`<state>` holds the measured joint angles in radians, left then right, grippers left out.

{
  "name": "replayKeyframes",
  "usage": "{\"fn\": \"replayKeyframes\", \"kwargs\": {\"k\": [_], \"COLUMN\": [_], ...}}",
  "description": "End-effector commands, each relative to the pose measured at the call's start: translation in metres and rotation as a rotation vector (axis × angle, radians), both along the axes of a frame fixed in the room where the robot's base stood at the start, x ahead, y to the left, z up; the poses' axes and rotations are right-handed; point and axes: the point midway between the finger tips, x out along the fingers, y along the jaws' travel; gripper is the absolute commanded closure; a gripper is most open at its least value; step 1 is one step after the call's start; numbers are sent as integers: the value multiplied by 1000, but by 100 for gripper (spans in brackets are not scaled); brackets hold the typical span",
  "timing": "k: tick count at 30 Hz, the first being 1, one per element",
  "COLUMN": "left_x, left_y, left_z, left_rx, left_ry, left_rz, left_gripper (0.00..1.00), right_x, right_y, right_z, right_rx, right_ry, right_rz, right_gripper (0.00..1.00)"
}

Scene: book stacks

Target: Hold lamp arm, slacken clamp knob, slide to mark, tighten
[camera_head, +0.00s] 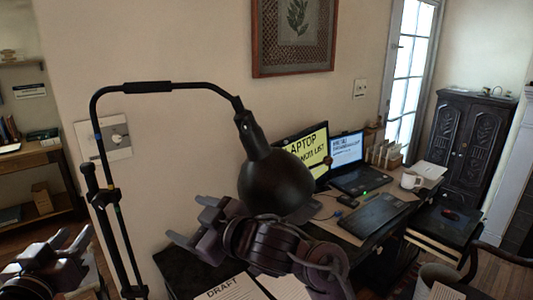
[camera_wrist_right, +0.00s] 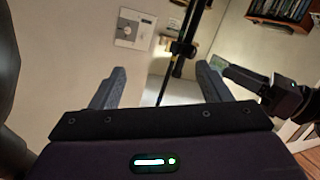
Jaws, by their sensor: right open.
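The black desk lamp has a round shade (camera_head: 275,185) and a bent arm (camera_head: 96,135) that runs down at the left beside a second upright rod (camera_head: 87,178). A dark clamp (camera_head: 104,197) joins them; small coloured bands show on the arm. The clamp also shows in the right wrist view (camera_wrist_right: 183,48). My left gripper (camera_head: 72,238) is at the lower left, beside the rods; its fingers look apart and empty. My right gripper (camera_head: 188,220) is open and empty, right of the rods and below the shade. The clamp knob cannot be made out clearly.
Papers marked DRAFT (camera_head: 232,289) lie in front. A wall plate (camera_head: 115,138) is behind the lamp arm.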

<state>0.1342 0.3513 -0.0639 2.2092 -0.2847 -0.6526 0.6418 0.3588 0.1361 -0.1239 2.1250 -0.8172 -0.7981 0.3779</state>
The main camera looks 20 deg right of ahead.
Motion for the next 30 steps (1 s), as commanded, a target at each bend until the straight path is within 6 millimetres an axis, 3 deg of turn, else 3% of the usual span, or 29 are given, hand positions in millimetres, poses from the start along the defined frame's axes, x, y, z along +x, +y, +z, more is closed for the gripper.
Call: {"fn": "replayKeyframes", "kwargs": {"k": [1,3,6,12,18,23,30], "left_x": [0,0,0,0,0,0,0], "left_y": [0,0,0,0,0,0,0], "left_z": [0,0,0,0,0,0,0], "left_rx": [0,0,0,0,0,0,0], "left_ry": [0,0,0,0,0,0,0], "left_rz": [0,0,0,0,0,0,0], "left_gripper": [64,64,64,64,64,64,64], "right_x": [-12,-25,-8,-6,-3,13,51], "right_y": [9,11,-46,-117,-148,-149,-147], "right_z": [31,63,84,122,132,132,132], "right_rx": [22,46,37,63,69,65,67], "right_ry": [-61,-120,-129,-152,-146,-144,-145], "right_rz": [16,9,-176,-409,-505,-512,-513], "right_gripper": [30,30,30,30,30,30,30]}}
